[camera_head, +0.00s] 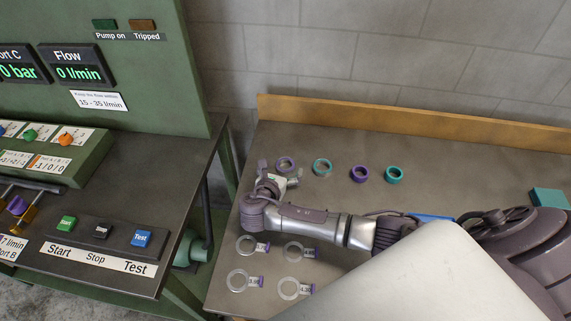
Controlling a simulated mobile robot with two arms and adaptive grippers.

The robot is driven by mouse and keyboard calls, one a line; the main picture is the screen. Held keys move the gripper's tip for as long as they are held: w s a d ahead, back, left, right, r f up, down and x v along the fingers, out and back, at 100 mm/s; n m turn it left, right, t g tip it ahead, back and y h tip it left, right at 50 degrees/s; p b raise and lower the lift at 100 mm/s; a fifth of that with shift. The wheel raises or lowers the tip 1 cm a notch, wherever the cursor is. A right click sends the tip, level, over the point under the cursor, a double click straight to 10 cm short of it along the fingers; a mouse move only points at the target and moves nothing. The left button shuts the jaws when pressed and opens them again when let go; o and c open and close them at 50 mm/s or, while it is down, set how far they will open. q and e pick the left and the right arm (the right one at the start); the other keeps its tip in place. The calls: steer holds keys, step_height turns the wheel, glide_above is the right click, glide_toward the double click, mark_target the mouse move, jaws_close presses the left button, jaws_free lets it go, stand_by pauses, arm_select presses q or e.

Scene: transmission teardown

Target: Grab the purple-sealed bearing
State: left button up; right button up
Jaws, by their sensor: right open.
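Purple and teal rings lie in a row on the grey table, too small to tell bearings from other rings for sure. A purple ring (285,164) is at the left end of the row, a thicker purple ring (360,174) is third. Teal rings are second (322,167) and fourth (394,175). My right gripper (288,181) is open, just in front of the left purple ring. Whether they touch I cannot tell. My left gripper is out of view.
Several flat pale rings with purple-edged tags (246,245) lie at the table's front left. A wooden ledge (400,121) runs along the back. A teal block (549,198) is at the right. A green control bench (110,175) stands left, across a gap.

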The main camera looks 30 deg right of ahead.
steer(key=shift+x, duration=0.85)
steer(key=c, duration=1.4)
